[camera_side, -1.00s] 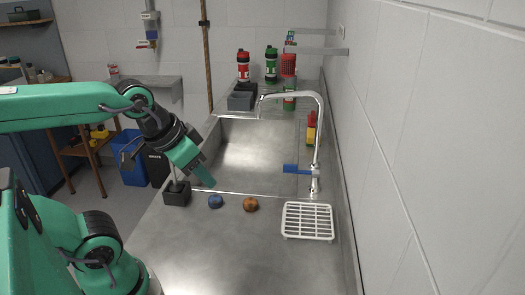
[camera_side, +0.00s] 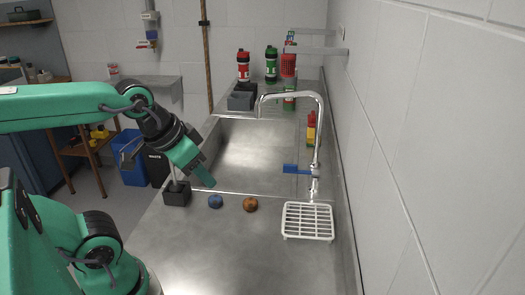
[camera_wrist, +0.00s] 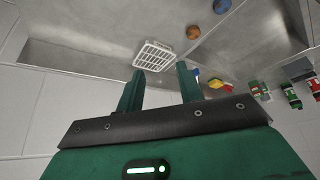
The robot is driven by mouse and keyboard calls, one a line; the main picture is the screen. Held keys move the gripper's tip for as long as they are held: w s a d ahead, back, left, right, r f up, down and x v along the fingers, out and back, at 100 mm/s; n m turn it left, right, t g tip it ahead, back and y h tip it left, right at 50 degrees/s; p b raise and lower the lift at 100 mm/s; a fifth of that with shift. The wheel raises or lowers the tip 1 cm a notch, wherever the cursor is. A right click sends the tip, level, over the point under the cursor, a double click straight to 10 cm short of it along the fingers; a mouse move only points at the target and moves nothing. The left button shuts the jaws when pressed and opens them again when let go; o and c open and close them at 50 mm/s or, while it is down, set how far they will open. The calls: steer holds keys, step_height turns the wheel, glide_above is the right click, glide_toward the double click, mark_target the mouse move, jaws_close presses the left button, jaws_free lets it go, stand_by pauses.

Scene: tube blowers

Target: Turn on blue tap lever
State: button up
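The blue tap lever (camera_side: 291,169) sticks out to the left from the base of the chrome tap (camera_side: 319,130), beside the sink basin (camera_side: 250,158). My gripper (camera_side: 207,181) is left of the lever, above the near left edge of the basin and well apart from the tap. In the wrist view my gripper (camera_wrist: 158,82) has its two green fingers spread with nothing between them. A small blue part (camera_wrist: 196,74) shows by the right finger there; I cannot tell whether it is the lever.
A white drain rack (camera_side: 307,221) lies in front of the tap. A blue scrubber (camera_side: 215,201), an orange scrubber (camera_side: 250,204) and a dark block holder (camera_side: 177,193) stand on the counter. Bottles (camera_side: 243,66) stand at the back. A wall runs along the right.

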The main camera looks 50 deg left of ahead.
steer(key=shift+w+r, duration=0.1)
steer(key=shift+c, duration=0.4)
steer(key=w+a+r+m+g, duration=0.15)
steer(key=w+r, duration=0.25)
steer(key=w, duration=0.5)
steer(key=m+g, duration=0.4)
steer(key=m, duration=0.3)
glide_above(290, 165)
step_height(290, 165, down, 12)
steer(key=shift+s+f, duration=0.15)
steer(key=shift+f, duration=0.05)
steer(key=shift+w+f+m, duration=0.2)
steer(key=shift+f+m, duration=0.05)
steer(key=shift+f, duration=0.1)
steer(key=shift+f, duration=0.1)
steer(key=shift+f, duration=3.8)
